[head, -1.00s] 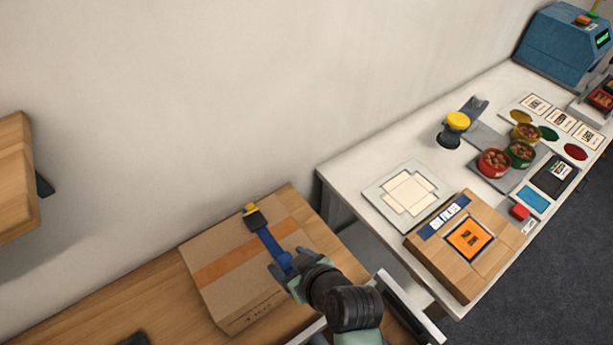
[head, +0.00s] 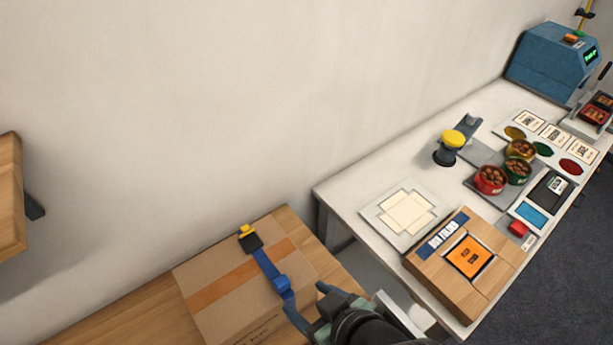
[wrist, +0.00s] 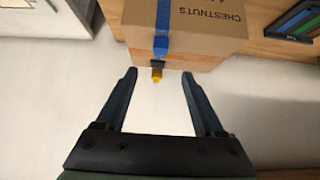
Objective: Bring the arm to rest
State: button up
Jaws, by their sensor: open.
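My gripper (head: 309,310) is at the bottom middle of the head view, just right of a blue strap with a yellow-and-black end. In the wrist view my gripper (wrist: 160,85) has its two fingers wide apart, with nothing between them. The blue strap (head: 266,265) lies over a cardboard box (head: 215,285). In the wrist view the box (wrist: 205,30) carries the word "CHESTNUTS", and the strap's yellow end (wrist: 157,75) hangs at its edge beyond the fingertips. Most of my arm is out of view.
The box stands on a wooden surface (head: 130,318) against a wall. A white table (head: 345,190) to the right bears a wooden tray (head: 425,265), a yellow-topped post (head: 453,138), bowls of chestnuts (head: 490,180) and a blue machine (head: 550,60). A wooden shelf (head: 10,200) juts in at left.

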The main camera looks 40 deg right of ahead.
jog(key=w+a+r+t+h, duration=0.1)
jog(key=w+r+t, duration=0.2)
jog(key=w+r, duration=0.35)
jog(key=w+a+r+t, duration=0.2)
jog(key=w+r, duration=0.1)
jog(key=r, duration=0.7)
jog(key=w+a+r+t+h, duration=0.1)
jog(key=w+r+t, duration=0.3)
jog(key=r, duration=0.5)
jog(key=s+a+r+t, duration=0.2)
jog(key=a+r+t, duration=0.1)
jog(key=r, duration=0.7)
jog(key=s+a+r+t+y, duration=0.1)
jog(key=s+a+r+t, duration=0.1)
jog(key=r, duration=0.8)
jog(key=s+a+r+t, duration=0.2)
jog(key=a+r+t, duration=0.2)
jog(key=r, duration=0.6)
jog(key=shift+s+a+r+y, duration=0.2)
jog(key=shift+s+a+y, duration=0.15)
jog(key=shift+a, duration=0.5)
